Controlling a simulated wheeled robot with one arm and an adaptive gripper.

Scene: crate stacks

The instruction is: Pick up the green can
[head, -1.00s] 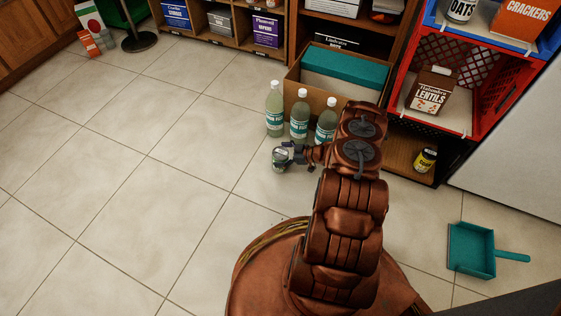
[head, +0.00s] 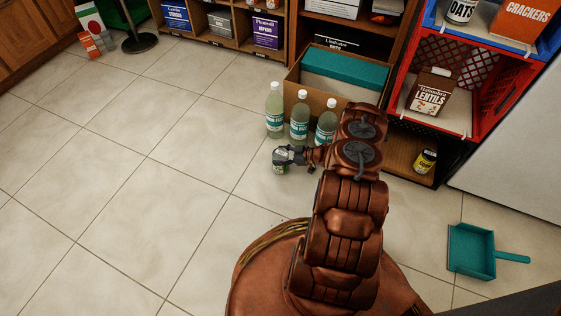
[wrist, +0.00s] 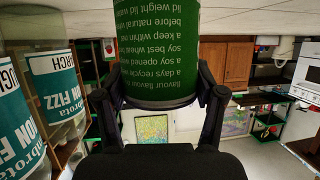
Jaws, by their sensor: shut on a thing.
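The green can (head: 280,169) is in front of the bottles in the head view, its upper part covered by my gripper (head: 284,157). In the wrist view the green can (wrist: 156,48) appears large with white print upside down. My gripper (wrist: 158,103) has a finger on each side of it there, shut on the can. I cannot tell whether the can's base touches the floor.
Several clear bottles with teal labels (head: 299,117) stand close behind the can, by a cardboard box (head: 318,98). A red crate (head: 484,124) and a yellow-labelled jar (head: 425,161) are to the right. A teal dustpan (head: 470,250) lies on the floor. Floor at left is clear.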

